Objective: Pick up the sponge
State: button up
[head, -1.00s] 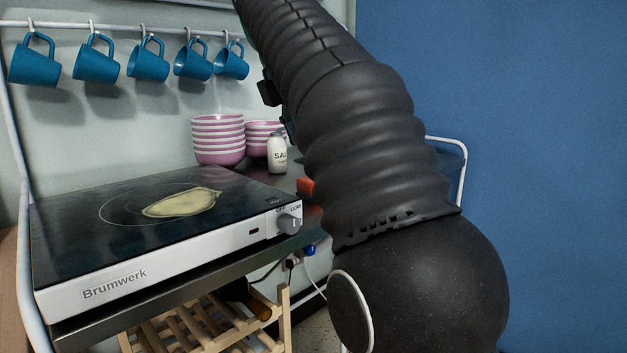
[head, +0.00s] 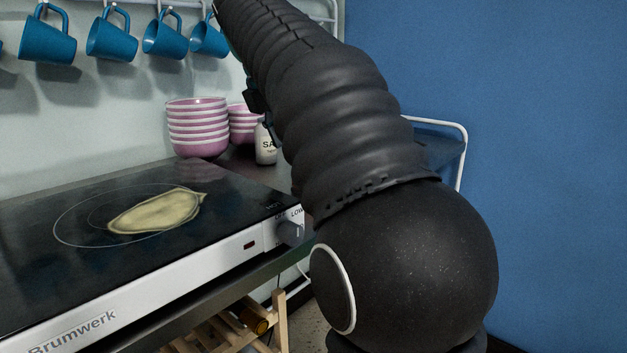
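I see no sponge in the head view now. My own black ribbed arm fills the middle and hides part of the counter behind it. My gripper's fingers do not show. Small dark parts stick out past the left edge of my arm, but I cannot tell what they are.
A black cooktop (head: 60,255) holding a flat yellowish food piece (head: 155,211) spans the left. Behind it stand pink-and-white bowls (head: 197,128) and a white salt bottle (head: 265,146), partly hidden. Blue mugs (head: 112,38) hang above. A wooden rack (head: 280,318) is below; a blue wall is right.

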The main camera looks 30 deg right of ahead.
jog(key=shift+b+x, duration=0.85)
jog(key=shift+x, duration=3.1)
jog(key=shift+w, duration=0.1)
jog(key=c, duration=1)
